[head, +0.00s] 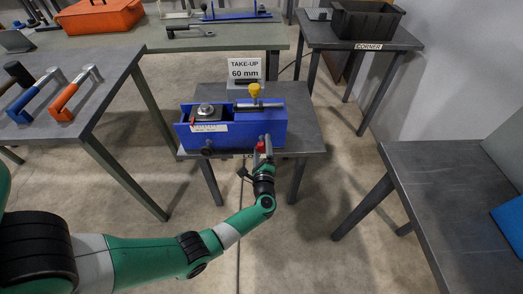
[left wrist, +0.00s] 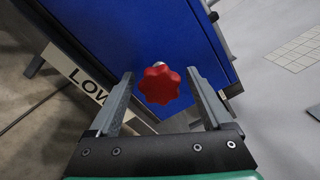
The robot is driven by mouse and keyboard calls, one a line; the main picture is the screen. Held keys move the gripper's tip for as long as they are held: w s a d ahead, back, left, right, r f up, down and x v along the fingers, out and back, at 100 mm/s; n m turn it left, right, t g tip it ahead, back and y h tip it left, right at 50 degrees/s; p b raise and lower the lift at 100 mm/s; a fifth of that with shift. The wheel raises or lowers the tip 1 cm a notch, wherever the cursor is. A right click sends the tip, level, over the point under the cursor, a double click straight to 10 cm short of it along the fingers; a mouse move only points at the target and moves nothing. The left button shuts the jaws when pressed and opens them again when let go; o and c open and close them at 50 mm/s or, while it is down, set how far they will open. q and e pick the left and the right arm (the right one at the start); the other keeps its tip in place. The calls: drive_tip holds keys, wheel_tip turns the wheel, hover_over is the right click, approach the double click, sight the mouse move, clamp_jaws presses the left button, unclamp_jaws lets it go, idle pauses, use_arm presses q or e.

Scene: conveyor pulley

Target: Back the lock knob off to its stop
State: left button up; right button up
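A blue take-up unit (head: 250,131) stands on a small grey table. A red lobed knob (left wrist: 160,84) sits on a short metal stem on its blue face; it also shows small in the head view (head: 261,147). My left gripper (left wrist: 159,76) is open, with one finger on each side of the red knob and a visible gap to both. In the head view, my left gripper (head: 264,147) is at the unit's front face. A yellow knob (head: 254,90) stands on top of the unit. No label shows which knob is the lock knob. My right gripper is not in view.
A sign reading "TAKE-UP 60 mm" (head: 245,69) stands behind the unit. A dark round knob (head: 206,150) sticks out at the front left. A bench with orange and blue handled tools (head: 100,72) is at left. Bare floor lies in front of the small table.

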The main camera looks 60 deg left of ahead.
sight(262, 149)
use_arm(q)
drive_tip(key=shift+o, duration=1.3)
drive_tip(key=shift+s+d, duration=0.2)
drive_tip(key=shift+d, duration=0.35)
drive_tip(key=p+v, duration=0.1)
drive_tip(key=v, duration=0.4)
drive_tip(key=shift+s+d, duration=0.25)
drive_tip(key=shift+d, duration=0.1)
